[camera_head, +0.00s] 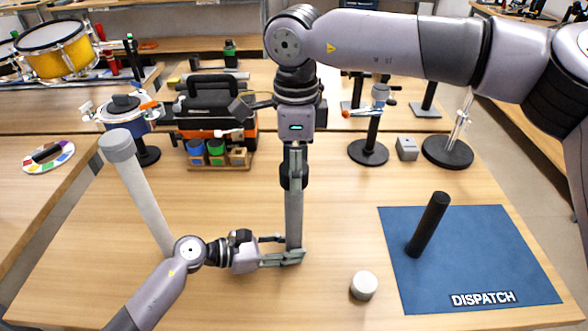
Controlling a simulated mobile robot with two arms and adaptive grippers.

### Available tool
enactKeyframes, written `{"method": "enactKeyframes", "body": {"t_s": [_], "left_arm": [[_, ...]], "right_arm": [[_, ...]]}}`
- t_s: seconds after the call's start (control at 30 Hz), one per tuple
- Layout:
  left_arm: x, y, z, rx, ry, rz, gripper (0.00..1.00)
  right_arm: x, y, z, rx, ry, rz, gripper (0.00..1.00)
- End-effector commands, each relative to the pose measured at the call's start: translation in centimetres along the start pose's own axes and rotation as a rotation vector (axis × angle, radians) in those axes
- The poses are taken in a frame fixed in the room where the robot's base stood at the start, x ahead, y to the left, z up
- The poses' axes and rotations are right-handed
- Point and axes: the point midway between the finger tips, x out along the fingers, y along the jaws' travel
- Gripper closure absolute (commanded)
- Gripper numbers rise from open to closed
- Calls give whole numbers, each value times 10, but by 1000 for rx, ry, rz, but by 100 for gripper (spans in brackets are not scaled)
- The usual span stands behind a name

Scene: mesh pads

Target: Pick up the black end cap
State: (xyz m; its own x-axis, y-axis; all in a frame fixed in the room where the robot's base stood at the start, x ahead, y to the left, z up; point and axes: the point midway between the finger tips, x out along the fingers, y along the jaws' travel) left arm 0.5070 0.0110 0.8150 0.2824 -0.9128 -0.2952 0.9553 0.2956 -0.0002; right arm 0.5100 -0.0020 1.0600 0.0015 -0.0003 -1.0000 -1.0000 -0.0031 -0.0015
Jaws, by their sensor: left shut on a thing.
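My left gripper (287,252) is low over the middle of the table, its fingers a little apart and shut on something. What sits between its tips is mostly hidden by the fingers of my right gripper (294,245), which hangs straight down there. I see no black end cap lying loose, so I take the held thing to be it. The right fingers show edge-on, and I cannot tell if they are open. A pale tube with a grey cap (140,190) stands at the left, behind my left arm.
Black round stands (447,152), a small grey block (407,148) and an orange-black case (240,140) with jars line the back. The table between the grippers and the mat is mostly clear.

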Motion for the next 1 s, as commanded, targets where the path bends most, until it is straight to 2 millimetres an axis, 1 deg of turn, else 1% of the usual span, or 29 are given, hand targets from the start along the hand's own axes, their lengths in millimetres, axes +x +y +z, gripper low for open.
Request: {"method": "enactKeyframes", "body": {"t_s": [0.03,0.07,0.43,0.7,0.77,0.87,1.0], "left_arm": [[0,0,-1,0,1,-1,86],[0,0,-1,0,1,-1,86],[0,0,-1,0,1,-1,86],[0,0,-1,0,1,-1,86],[0,0,-1,0,1,-1,86],[0,0,-1,0,1,-1,86],[0,0,-1,0,1,-1,86]], "right_arm": [[0,0,0,0,0,0,54],[0,0,0,0,0,0,56],[0,0,0,0,0,0,80],[-3,0,0,1,-1,-1,81],[-8,-1,0,1,-1,-3,81],[-23,-1,1,1,-2,-3,81],[-53,-1,0,1,-2,-3,81]]}}
